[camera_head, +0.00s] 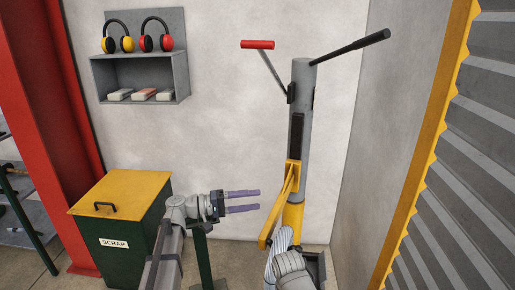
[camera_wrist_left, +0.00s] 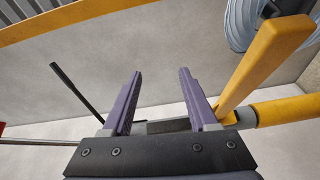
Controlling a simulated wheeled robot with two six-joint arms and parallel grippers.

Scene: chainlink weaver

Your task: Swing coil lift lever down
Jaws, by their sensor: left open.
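A grey post (camera_head: 300,115) stands near the wall corner. A thin lever with a red grip (camera_head: 257,44) rises to its upper left, and a black lever (camera_head: 350,48) slants up to its right. I cannot tell for certain which is the coil lift lever. My left gripper (camera_head: 243,201) is open and empty, left of the post and well below both levers, its purple fingers pointing right. In the left wrist view, the black lever (camera_wrist_left: 75,88) shows beyond the left finger, and the red grip (camera_wrist_left: 2,130) just shows at the left edge.
A yellow arm (camera_head: 279,204) hangs on the post, with a grey coil (camera_head: 279,243) at its lower end. A green scrap bin (camera_head: 123,244) with a yellow lid stands at left. A wall shelf (camera_head: 140,78) holds ear muffs. A corrugated shutter (camera_head: 470,150) bounds the right.

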